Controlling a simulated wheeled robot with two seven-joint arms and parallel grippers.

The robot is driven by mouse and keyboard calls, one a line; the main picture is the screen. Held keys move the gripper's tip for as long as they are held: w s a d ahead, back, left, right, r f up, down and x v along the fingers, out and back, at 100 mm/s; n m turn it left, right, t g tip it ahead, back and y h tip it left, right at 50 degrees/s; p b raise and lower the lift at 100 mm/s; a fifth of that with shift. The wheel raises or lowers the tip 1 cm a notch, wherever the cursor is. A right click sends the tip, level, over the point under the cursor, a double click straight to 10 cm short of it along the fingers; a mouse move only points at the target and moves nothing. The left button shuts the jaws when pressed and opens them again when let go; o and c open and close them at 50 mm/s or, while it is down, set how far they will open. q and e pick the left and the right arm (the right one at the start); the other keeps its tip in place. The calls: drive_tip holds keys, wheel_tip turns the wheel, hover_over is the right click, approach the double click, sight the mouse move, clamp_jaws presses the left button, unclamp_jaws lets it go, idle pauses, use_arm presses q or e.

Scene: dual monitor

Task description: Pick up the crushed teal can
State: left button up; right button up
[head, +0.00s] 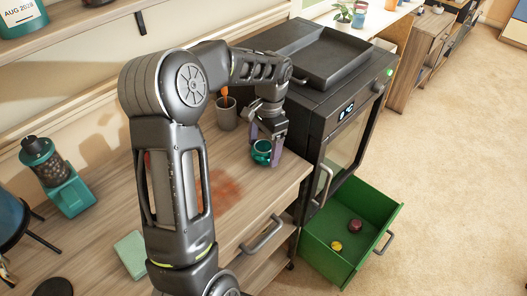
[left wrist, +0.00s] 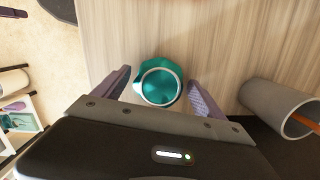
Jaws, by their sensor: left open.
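The crushed teal can (head: 262,152) stands on the wooden counter near its right front corner, beside the black oven. My left gripper (head: 265,149) reaches down over it, with its purple fingers on either side. In the left wrist view the can (left wrist: 160,82) sits between the two open fingers of my left gripper (left wrist: 160,92), its round silver-rimmed top facing the camera. Gaps show between the can and both fingers, so it does not look gripped. My right gripper is not in view.
A grey cup (head: 227,116) with an orange utensil stands behind the can. The black oven (head: 330,100) rises close to its right. A green drawer (head: 318,262) hangs open below, holding small items. A reddish stain (head: 224,190) marks the counter (head: 262,203).

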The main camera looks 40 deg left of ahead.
sight(264, 146)
use_arm(q)
drive_tip(key=c, duration=1.4)
drive_tip(key=shift+r, duration=0.15)
wheel_tip(264, 146, up, 10)
drive_tip(key=shift+f, duration=0.1)
